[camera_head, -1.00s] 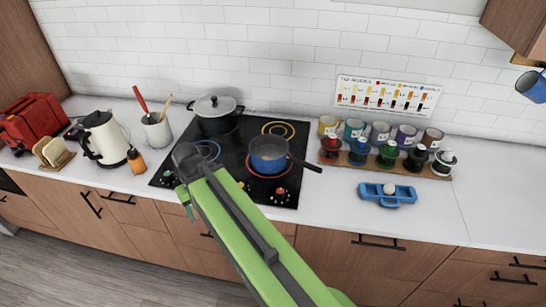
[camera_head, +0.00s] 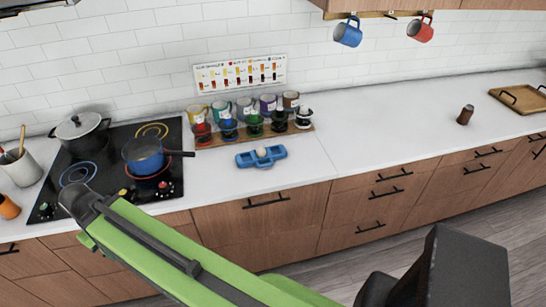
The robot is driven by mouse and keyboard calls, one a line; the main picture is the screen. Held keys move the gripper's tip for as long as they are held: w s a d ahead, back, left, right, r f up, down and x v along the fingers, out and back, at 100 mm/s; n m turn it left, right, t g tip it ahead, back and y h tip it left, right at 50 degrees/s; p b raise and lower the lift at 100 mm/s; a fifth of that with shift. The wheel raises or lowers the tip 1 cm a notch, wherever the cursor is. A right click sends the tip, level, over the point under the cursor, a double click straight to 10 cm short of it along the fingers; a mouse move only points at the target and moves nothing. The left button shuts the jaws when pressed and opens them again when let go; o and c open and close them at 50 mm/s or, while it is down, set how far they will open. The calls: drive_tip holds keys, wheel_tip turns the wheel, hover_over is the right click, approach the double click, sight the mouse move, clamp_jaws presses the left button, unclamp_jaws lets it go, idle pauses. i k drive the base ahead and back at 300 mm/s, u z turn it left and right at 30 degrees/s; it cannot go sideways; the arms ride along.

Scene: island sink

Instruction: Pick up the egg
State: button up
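The egg (camera_head: 262,153) is small and pale. It sits in a blue holder (camera_head: 245,160) on the white counter, in front of the row of mugs and right of the cooktop. My green arm crosses the lower left, well to the left of and below the egg, with its dark joint near the front edge of the cooktop. A black blocky part, apparently mine, shows at the lower right. I can make out no gripper fingers, and nothing of mine touches the egg.
Behind the holder, a wooden rack (camera_head: 305,128) carries several coloured items, with mugs behind. A blue pot (camera_head: 144,157) on the cooktop (camera_head: 103,190) points its handle right. The counter right of the holder is clear up to a small brown jar (camera_head: 465,115) and a wooden tray (camera_head: 520,98).

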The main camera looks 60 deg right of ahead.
sight(260, 152)
drive_tip(key=z, duration=3.05)
drive_tip(key=k, duration=0.7)
drive_tip(key=u, duration=0.9)
drive_tip(key=i, duration=0.95)
drive_tip(key=k, duration=0.45)
drive_tip(key=u, duration=0.3)
